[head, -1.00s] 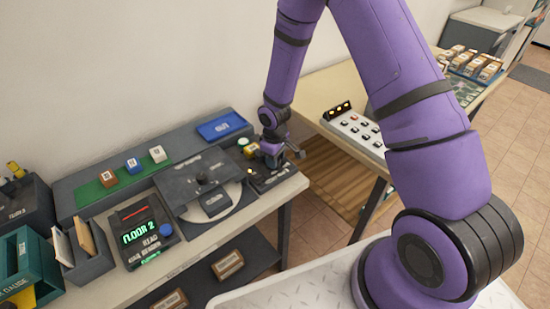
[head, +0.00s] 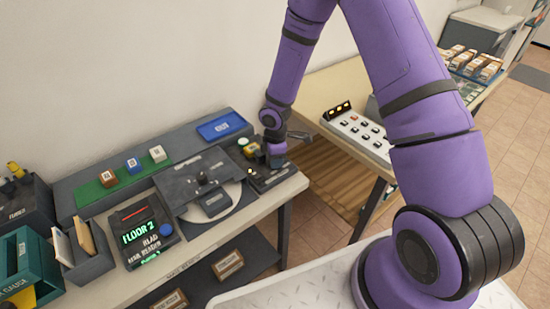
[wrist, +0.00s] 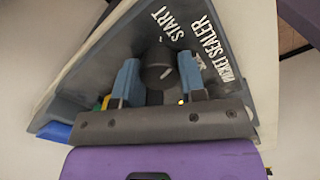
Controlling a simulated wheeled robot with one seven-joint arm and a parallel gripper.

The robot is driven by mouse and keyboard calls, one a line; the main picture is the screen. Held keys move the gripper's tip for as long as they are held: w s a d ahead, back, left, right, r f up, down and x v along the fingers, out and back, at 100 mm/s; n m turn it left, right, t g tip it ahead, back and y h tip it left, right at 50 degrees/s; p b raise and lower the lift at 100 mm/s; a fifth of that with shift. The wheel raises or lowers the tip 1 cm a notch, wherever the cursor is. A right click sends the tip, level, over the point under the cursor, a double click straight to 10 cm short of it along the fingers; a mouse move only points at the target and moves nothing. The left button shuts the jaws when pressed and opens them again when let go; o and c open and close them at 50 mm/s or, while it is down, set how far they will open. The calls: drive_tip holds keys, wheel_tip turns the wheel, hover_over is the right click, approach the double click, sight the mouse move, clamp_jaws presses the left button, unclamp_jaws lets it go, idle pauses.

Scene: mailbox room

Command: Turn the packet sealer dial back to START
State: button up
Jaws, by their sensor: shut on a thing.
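The packet sealer (wrist: 95,65) is a dark grey panel with white START and PACKET SEALER lettering in the wrist view. Its dark round dial (wrist: 157,66) has a pale pointer mark, and START is printed close to the dial. My gripper (wrist: 159,78) has its two blue fingers on either side of the dial and is shut on it. A small lit orange light shows beside one finger. In the head view the packet sealer (head: 272,182) is at the right end of the bench, and my gripper (head: 276,160) is over it, hiding the dial.
Left of the sealer are a round white plate with a dark block (head: 214,203), a blue tray (head: 221,127) and a green strip with several cubes (head: 107,183). A reader showing FLOOR 2 (head: 148,238) is further left. A button panel (head: 360,133) stands on the right table.

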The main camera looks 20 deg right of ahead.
drive_tip(key=shift+n, duration=0.3)
drive_tip(key=o, duration=0.9)
wheel_tip(320, 180, up, 11)
drive_tip(key=shift+s+f, duration=0.1)
idle(0.4)
